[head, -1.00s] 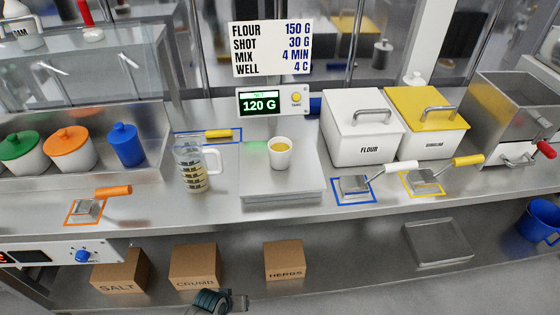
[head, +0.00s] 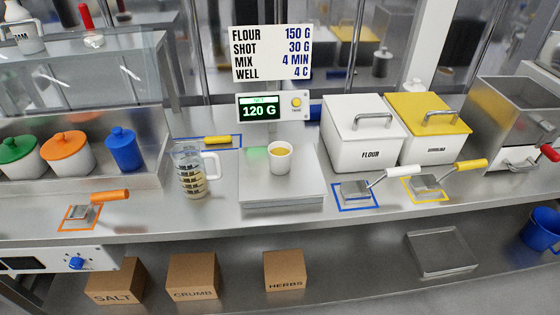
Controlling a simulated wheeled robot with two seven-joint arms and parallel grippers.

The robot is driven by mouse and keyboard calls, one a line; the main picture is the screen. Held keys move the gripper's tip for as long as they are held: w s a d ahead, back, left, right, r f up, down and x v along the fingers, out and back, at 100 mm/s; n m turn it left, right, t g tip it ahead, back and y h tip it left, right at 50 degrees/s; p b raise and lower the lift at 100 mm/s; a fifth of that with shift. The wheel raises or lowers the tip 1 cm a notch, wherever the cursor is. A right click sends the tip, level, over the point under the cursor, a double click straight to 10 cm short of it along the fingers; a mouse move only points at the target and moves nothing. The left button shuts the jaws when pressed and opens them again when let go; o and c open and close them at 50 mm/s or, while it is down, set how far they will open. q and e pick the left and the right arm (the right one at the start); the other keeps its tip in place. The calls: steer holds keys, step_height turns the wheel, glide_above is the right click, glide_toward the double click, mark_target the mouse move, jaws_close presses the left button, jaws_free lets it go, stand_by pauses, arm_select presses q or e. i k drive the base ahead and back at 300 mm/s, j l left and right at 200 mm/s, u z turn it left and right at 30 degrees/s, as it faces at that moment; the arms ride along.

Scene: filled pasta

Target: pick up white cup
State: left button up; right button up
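The white cup (head: 280,160) stands upright on the flat metal plate of the scale (head: 304,187), near the middle of the head view. It holds something yellow. The scale's green display (head: 259,107) reads 120 G. Neither of my grippers shows in the head view now, and nothing touches the cup.
A clear measuring jug (head: 189,172) stands just left of the scale. A white flour bin (head: 362,140) and a yellow-lidded bin (head: 430,130) stand to the right, with scoops in front. A yellow-handled tool (head: 217,140) lies behind the jug. The counter before the scale (head: 250,220) is clear.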

mark_target(280, 153)
steer(key=j+z, duration=0.15)
steer(key=z, duration=0.4)
steer(key=j+z, duration=0.3)
steer(key=j, duration=0.15)
steer(key=k+j+z, duration=0.15)
steer(key=j+z, duration=0.15)
steer(key=j, duration=0.15)
steer(key=k+j, duration=0.1)
steer(key=j, duration=0.3)
steer(key=k+j+z, duration=0.1)
steer(key=j, duration=0.3)
steer(key=k+j, duration=0.15)
steer(key=j, duration=0.3)
